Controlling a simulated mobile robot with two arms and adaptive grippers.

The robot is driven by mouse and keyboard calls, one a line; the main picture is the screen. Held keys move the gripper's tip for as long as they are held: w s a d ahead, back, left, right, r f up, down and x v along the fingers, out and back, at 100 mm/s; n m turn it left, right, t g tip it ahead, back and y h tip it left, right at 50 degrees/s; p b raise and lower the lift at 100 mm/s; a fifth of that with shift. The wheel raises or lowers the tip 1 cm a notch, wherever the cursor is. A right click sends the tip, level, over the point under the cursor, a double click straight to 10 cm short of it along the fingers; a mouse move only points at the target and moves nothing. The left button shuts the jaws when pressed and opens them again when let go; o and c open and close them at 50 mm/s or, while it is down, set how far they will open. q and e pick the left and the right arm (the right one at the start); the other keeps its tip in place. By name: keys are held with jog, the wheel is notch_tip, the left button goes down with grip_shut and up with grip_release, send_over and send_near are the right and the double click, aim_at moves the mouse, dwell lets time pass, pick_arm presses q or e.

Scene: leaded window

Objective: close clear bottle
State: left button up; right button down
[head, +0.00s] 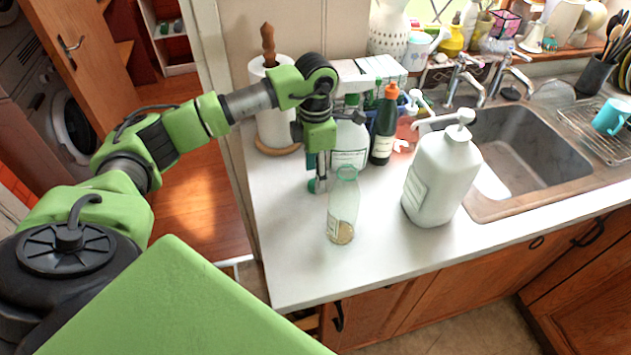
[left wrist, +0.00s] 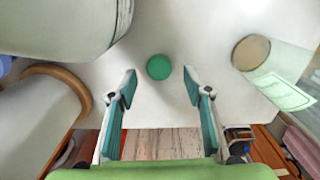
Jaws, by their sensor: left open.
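The clear bottle (head: 343,207) stands upright on the white counter, with a tan layer at its base and a pale green neck. I see no cap on its neck. It also shows at the right of the left wrist view (left wrist: 284,78), with a label. A round green cap (left wrist: 159,67) lies on the counter in the left wrist view, between and just beyond the fingertips. My left gripper (head: 318,178) points down, left of the clear bottle. Its teal fingers (left wrist: 161,82) are apart with nothing held. My right gripper is not in view.
A large white pump bottle (head: 440,175) stands right of the clear bottle. A white labelled bottle (head: 349,145) and a dark bottle (head: 384,128) stand behind. A paper roll holder (head: 277,150) is behind at left. The sink (head: 525,150) is at right. The counter's front is clear.

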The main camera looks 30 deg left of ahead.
pick_arm(q)
jog(key=shift+f+p, duration=0.3)
jog(key=shift+f, duration=1.2)
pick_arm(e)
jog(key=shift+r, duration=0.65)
pick_arm(q)
jog(key=c, duration=0.7)
jog(key=shift+c, duration=0.2)
jog(key=shift+r, duration=0.1)
